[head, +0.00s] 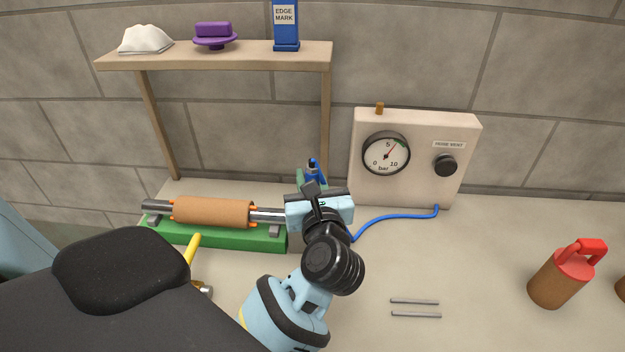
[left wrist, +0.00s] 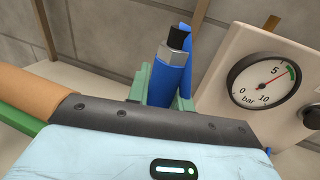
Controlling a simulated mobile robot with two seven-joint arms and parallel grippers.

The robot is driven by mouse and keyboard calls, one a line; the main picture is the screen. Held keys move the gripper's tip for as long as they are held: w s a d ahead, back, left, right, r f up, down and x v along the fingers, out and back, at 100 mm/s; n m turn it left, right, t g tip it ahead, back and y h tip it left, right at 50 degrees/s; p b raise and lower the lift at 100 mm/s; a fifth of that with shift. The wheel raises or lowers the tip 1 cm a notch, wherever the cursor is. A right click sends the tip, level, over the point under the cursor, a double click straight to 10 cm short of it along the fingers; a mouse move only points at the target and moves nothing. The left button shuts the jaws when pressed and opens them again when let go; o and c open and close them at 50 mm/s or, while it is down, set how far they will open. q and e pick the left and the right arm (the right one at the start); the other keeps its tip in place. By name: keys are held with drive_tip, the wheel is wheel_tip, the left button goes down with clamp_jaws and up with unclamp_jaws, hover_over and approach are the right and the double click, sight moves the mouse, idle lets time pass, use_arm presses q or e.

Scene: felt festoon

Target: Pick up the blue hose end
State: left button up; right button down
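My right gripper is not in view.
A blue hose (head: 400,215) runs to the gauge box (head: 420,165) at the right. A roller (head: 213,211) on a green base (head: 205,238) lies left. A shelf (head: 215,58) stands behind. Two metal rods (head: 414,301) and a red-topped can (head: 562,280) are right.

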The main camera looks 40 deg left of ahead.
use_arm(q)
clamp_jaws()
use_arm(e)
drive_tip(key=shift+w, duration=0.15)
